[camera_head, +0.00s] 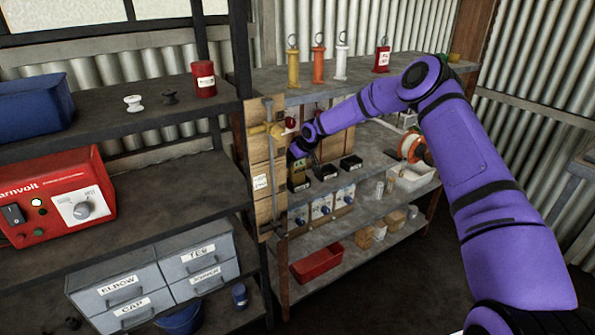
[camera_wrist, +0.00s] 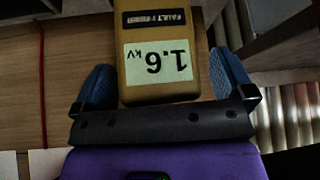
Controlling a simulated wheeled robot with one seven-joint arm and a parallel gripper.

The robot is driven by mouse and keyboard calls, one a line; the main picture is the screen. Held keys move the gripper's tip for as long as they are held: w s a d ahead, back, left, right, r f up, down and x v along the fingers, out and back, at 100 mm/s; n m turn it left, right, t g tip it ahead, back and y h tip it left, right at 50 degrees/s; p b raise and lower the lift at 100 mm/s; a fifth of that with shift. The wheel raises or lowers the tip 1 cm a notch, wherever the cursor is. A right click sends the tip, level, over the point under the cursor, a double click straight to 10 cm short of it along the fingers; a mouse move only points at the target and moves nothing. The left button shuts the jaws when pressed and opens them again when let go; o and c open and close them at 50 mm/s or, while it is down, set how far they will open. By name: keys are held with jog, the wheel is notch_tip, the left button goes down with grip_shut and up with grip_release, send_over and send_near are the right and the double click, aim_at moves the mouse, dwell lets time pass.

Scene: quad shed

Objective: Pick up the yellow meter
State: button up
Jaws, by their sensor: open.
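The yellow meter (camera_wrist: 160,92) fills the top middle of the wrist view. It has a pale display reading 1.6 kV, upside down, and a dark label starting with FAULT; its far end is cut off. My gripper (camera_wrist: 163,84) is open, with one blue finger on each side of the meter's near end and gaps showing on both sides. In the head view my gripper (camera_head: 299,152) is at the shelf beside the wooden board, just above the meter (camera_head: 299,184), which is small and partly hidden there.
The wooden board (camera_head: 265,170) with a yellow valve stands close left of my gripper. Black boxes (camera_head: 325,172) sit right of the meter on the same shelf. The upper shelf (camera_head: 270,82) runs overhead with several coloured items. A red cable (camera_wrist: 42,70) hangs left in the wrist view.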

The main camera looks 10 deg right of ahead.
jog(key=shift+c, duration=0.5)
jog(key=c, duration=1)
jog(key=shift+c, duration=0.3)
jog(key=shift+r, duration=0.15)
